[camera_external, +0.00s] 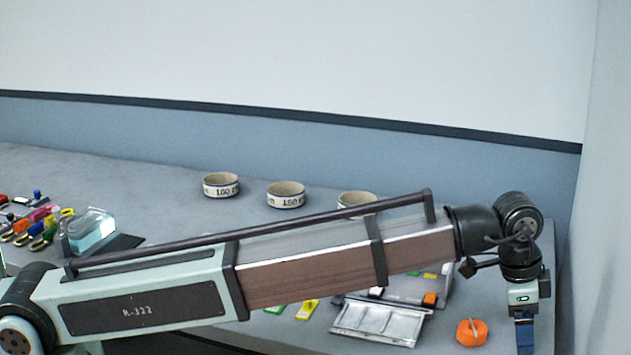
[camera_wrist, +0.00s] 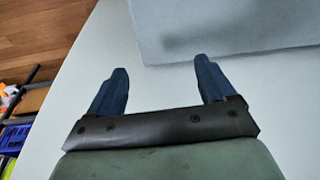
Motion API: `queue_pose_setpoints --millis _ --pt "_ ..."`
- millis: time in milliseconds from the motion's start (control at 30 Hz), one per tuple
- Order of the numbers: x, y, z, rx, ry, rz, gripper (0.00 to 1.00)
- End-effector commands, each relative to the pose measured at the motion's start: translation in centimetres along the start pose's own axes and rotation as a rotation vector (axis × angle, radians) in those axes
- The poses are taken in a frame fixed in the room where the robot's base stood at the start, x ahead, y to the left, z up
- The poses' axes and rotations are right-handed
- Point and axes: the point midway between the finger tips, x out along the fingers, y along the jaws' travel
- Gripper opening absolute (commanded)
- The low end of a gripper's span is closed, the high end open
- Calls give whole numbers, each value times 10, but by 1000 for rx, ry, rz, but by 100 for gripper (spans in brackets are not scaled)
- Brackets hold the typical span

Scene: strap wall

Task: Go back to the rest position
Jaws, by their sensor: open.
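My gripper (camera_wrist: 157,85) shows in the wrist view with its two blue fingers spread wide apart and nothing between them. Below the fingers is a pale, bare surface. In the outside view my arm stretches across the picture to the right, and my gripper (camera_external: 525,345) hangs pointing down at the far right, its fingertips cut off by the lower edge. It is to the right of an orange strap roll (camera_external: 472,332) and apart from it.
Round lettered bowls (camera_external: 221,185) stand along the back of the grey table (camera_external: 130,175). A clear block (camera_external: 90,230) and several colourful small items (camera_external: 35,225) lie at the left. A silver compartment tray (camera_external: 380,322) lies at the front. A wall closes off the right side.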

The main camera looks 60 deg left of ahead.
Motion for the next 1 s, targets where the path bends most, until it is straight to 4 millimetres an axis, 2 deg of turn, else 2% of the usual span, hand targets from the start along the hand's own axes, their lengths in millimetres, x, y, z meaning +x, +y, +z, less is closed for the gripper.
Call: queue_pose_setpoints --millis 33,167,233,300,467,567,767,1000 --pt "5 19 -7 89 5 4 83" --pt "20 58 -17 293 14 14 83" --pt "36 79 -17 385 10 22 83" --pt "53 92 -14 440 2 29 83" --pt "90 111 -1 489 -24 46 83" --pt "118 120 12 492 -47 58 83" --pt "182 133 52 452 -112 85 83" --pt "254 137 117 367 -200 110 83"
